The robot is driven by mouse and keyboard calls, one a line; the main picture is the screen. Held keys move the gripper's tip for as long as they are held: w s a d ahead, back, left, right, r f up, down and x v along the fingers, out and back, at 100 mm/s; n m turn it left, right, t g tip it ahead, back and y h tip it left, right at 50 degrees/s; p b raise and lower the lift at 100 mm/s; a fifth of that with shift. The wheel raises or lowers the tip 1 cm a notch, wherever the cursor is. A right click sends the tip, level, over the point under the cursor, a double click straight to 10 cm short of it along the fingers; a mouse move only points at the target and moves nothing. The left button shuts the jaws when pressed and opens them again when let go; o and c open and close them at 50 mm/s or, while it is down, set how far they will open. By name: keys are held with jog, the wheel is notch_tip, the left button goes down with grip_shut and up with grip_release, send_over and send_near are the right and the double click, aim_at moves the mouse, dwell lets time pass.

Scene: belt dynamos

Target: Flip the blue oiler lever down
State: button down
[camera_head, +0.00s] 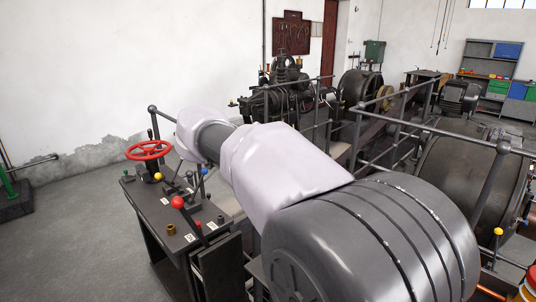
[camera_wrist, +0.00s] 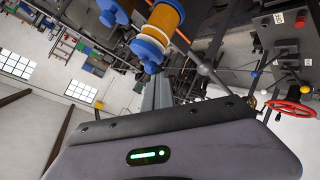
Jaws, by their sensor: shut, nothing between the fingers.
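A lever with a blue ball knob (camera_head: 204,171) stands up among other levers on the dark control console, just left of my arm in the head view. In the wrist view a small blue knob (camera_wrist: 255,74) shows to the right of my fingers, apart from them; I cannot tell for certain that it is the same lever. My gripper (camera_wrist: 157,90) is shut and empty, its grey fingers pointing up the wrist picture. In the head view the gripper is hidden behind my arm.
The console (camera_head: 152,212) carries a red handwheel (camera_head: 148,150), a red-knobbed lever (camera_head: 178,202) and a yellow knob (camera_head: 158,176) close to the blue one. Grey railings (camera_head: 398,140) and machines stand right and behind. A blue-and-orange object (camera_wrist: 155,35) is beyond my fingers.

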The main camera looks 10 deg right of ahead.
jog(key=shift+w+d+r, duration=0.1)
jog(key=shift+d, duration=0.15)
jog(key=shift+w+d, duration=0.4)
jog(key=shift+d, duration=0.1)
